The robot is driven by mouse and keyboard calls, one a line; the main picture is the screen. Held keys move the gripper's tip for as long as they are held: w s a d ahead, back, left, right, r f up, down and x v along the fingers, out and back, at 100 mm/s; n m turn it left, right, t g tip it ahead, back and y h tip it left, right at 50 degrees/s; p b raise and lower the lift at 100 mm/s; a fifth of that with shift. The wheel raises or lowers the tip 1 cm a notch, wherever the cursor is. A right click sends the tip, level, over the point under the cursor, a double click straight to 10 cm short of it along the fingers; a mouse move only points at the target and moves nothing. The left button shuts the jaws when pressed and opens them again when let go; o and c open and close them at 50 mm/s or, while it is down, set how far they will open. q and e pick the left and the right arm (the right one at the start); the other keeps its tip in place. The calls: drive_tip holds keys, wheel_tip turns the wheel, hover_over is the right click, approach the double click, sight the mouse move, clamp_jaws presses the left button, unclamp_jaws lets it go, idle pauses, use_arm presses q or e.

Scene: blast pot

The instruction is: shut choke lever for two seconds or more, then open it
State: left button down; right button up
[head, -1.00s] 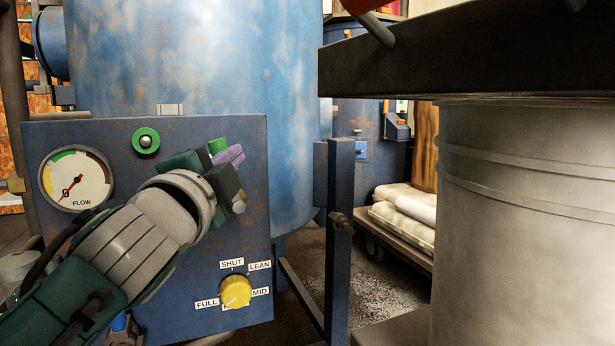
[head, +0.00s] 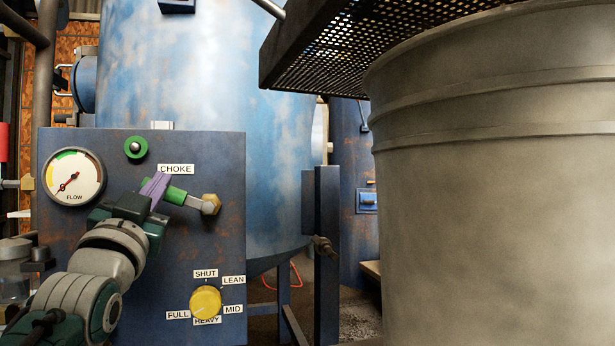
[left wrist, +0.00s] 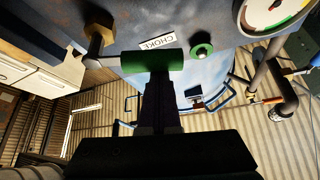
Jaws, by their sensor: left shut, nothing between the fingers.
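The choke lever (head: 175,195) has a green grip on a short metal rod, which runs to a brass nut (head: 210,204) on the blue panel. It points left and slightly up, just below the CHOKE label (head: 176,169). In the left wrist view the green grip (left wrist: 140,63) lies across the fingertips. My left gripper (head: 156,188) has purple fingers, shut with nothing between them. Its fingertips are at the grip and appear to touch it, though part of the grip is hidden behind them. My right gripper is not in view.
A blue post (head: 327,255) stands between.

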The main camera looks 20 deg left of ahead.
use_arm(q)
drive_tip(key=shift+s+a+f+n+y+b, duration=0.1)
drive_tip(key=shift+a+f+n+y+b, duration=0.1)
drive_tip(key=shift+f+n+y, duration=0.3)
drive_tip(key=shift+s+a+f+n+y+b, duration=0.1)
drive_tip(key=shift+a+f+n, duration=0.15)
drive_tip(key=shift+f, duration=0.55)
wheel_tip(320, 180, up, 5)
drive_tip(key=p, duration=0.5)
drive_tip(key=d+p+v, duration=0.1)
drive_tip(key=p+v, duration=0.1)
drive_tip(key=v, duration=0.9)
drive_tip(key=shift+w+d+f, duration=0.15)
drive_tip(key=shift+w+f, duration=0.05)
drive_tip(key=shift+w, duration=0.1)
